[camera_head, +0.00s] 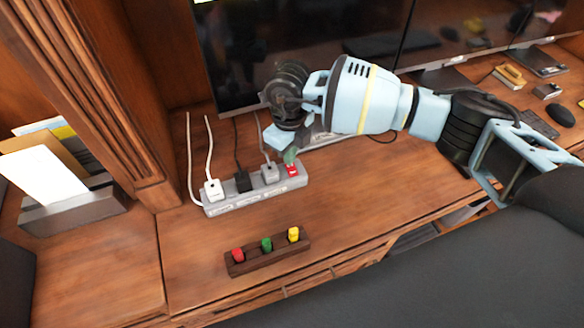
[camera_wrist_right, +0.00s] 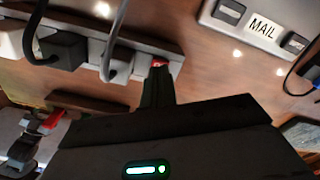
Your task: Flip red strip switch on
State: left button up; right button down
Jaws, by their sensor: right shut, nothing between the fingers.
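The grey power strip (camera_head: 255,187) lies on the wooden desk, with several plugs in it. Its red switch (camera_head: 292,170) is at the right end. My right gripper (camera_head: 290,157) is shut and empty, its fingertips right at the red switch from above. In the right wrist view the closed fingers (camera_wrist_right: 158,88) point at the red switch (camera_wrist_right: 159,63), which they partly cover. I cannot tell whether they touch it or how the switch is tilted. My left gripper is not in view.
A dark wooden block with red, green and yellow pegs (camera_head: 267,252) lies in front of the strip. A file holder (camera_head: 68,209) stands at left. Monitors (camera_head: 300,50) stand behind. A grey device labelled MAIL (camera_wrist_right: 262,27) shows in the wrist view. Cables run behind the strip.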

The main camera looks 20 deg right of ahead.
jog(key=shift+f, duration=0.25)
jog(key=shift+f, duration=0.3)
